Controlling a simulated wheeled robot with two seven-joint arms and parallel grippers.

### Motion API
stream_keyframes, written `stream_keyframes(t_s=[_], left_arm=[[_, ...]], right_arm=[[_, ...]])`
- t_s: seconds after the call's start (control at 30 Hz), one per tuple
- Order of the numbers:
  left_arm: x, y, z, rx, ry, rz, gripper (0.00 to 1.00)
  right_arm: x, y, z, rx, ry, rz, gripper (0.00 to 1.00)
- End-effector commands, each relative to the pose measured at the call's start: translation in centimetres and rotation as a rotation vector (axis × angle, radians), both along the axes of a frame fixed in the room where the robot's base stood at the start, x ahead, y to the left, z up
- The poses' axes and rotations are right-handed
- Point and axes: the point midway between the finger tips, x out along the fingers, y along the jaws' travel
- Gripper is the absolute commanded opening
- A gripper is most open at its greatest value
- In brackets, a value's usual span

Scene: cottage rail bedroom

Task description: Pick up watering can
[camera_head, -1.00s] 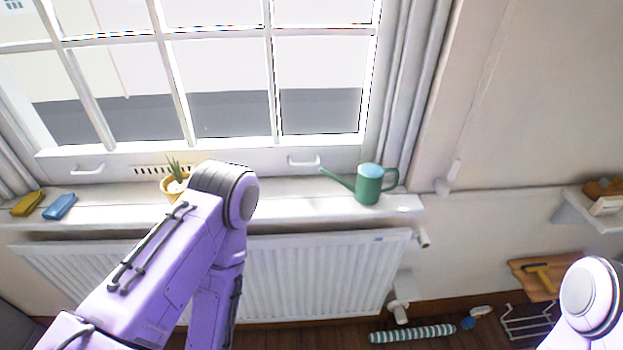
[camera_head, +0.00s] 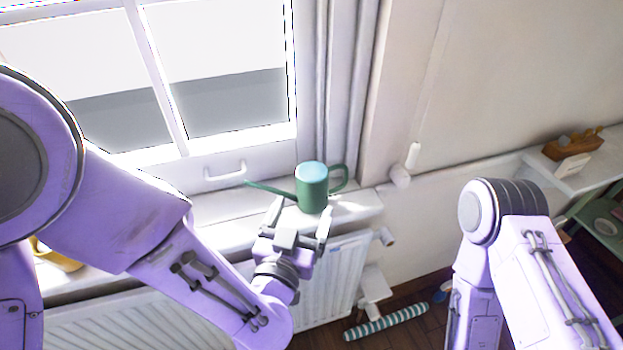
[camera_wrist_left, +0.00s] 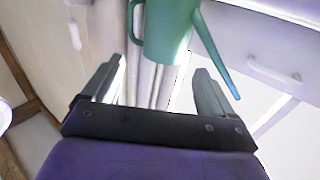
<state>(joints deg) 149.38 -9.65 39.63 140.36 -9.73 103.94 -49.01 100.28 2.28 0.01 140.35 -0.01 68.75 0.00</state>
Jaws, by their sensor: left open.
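The green watering can (camera_head: 312,188) stands upright on the windowsill near its right end. Its spout points left and its handle is on the right. My left gripper (camera_head: 301,212) is open just in front of the can, with its fingers spread toward the can's lower body. In the left wrist view the can (camera_wrist_left: 168,30) shows beyond the open fingers of my left gripper (camera_wrist_left: 158,85), between them and a little past their tips. My right arm is at the lower right; its gripper is out of the picture.
The windowsill (camera_head: 354,206) ends just right of the can. A white radiator (camera_head: 338,270) is below it and the window is behind. A yellow pot (camera_head: 58,258) is partly hidden by my left arm. A striped roll (camera_head: 386,322) lies on the floor.

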Motion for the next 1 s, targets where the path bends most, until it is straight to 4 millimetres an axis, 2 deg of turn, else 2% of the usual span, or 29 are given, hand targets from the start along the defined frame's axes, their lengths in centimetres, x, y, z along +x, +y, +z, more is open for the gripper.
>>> stream_keyframes(t_s=[0.1, 0.33, 0.5, 0.6, 0.8, 0.87, 0.9, 1.0], left_arm=[[2.3, -0.3, 0.2, -0.002, 0.001, 0.009, 0.86], [5.2, -0.5, 0.1, 0.0, 0.004, 0.017, 0.86], [8.3, -1.3, 0.0, -0.002, 0.004, 0.015, 0.86], [9.1, -1.6, -0.2, -0.001, 0.004, 0.014, 0.86], [9.3, -1.7, -0.3, 0.001, 0.004, 0.011, 0.86], [9.3, -1.7, -0.3, 0.001, 0.004, 0.011, 0.7], [9.3, -1.7, -0.3, 0.001, 0.004, 0.011, 0.57], [9.2, -1.7, -0.3, 0.001, 0.005, 0.011, 0.26]], right_arm=[[0.0, 0.0, 0.7, 0.0, 0.001, 0.0, 1.0], [0.0, 0.0, 1.6, 0.0, 0.001, 0.0, 1.0], [0.0, 0.0, 2.6, -0.001, 0.0, 0.0, 1.0], [0.0, 0.0, 2.7, -0.001, 0.0, 0.0, 1.0], [0.0, 0.0, 2.6, 0.0, 0.001, 0.0, 1.0], [0.0, 0.0, 2.6, 0.0, 0.001, 0.0, 1.0], [0.0, 0.0, 2.6, 0.0, 0.001, 0.0, 1.0], [0.0, 0.0, 2.6, -0.001, 0.0, 0.0, 1.0]])
